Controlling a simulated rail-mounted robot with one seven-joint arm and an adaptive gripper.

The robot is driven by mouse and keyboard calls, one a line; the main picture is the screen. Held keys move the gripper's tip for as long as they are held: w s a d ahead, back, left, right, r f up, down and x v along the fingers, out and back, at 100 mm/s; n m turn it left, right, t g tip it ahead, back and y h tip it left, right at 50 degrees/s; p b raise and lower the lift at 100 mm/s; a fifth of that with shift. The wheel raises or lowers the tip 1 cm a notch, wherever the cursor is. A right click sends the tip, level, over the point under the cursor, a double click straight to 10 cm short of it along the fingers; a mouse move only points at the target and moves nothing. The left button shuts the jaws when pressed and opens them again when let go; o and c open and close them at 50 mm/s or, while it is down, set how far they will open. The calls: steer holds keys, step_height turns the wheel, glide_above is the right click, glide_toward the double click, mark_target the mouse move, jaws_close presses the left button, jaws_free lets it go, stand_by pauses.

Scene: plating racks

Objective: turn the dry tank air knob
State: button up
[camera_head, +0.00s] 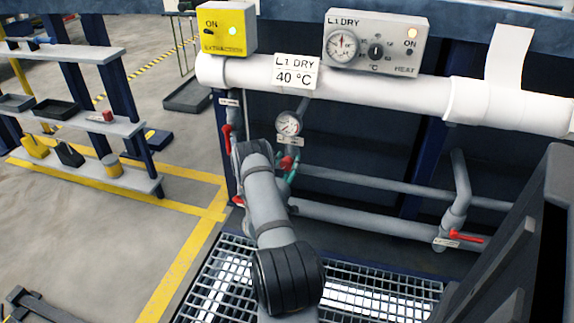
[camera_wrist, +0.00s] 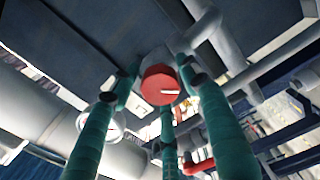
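The red knob (camera_wrist: 160,87), faceted with a white mark on its face, shows near the middle of the wrist view. In the head view a small red part that looks like it (camera_head: 287,163) shows below the round gauge (camera_head: 289,123), partly hidden by my arm. My gripper (camera_wrist: 164,78) has three teal fingers spread around the knob, with small gaps visible beside it. Firm contact cannot be seen. In the head view only a little of the teal fingers (camera_head: 292,175) shows beyond my wrist.
A white pipe (camera_head: 390,92) with a 40 °C label (camera_head: 296,72) runs above. The L1 DRY heat box (camera_head: 375,42) and a yellow ON box (camera_head: 227,27) sit on it. Red valve levers (camera_head: 227,138) stand left, with another (camera_head: 466,238) right. A dark panel (camera_head: 510,250) fills the right side.

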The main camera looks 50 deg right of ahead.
steer(key=c, duration=0.8)
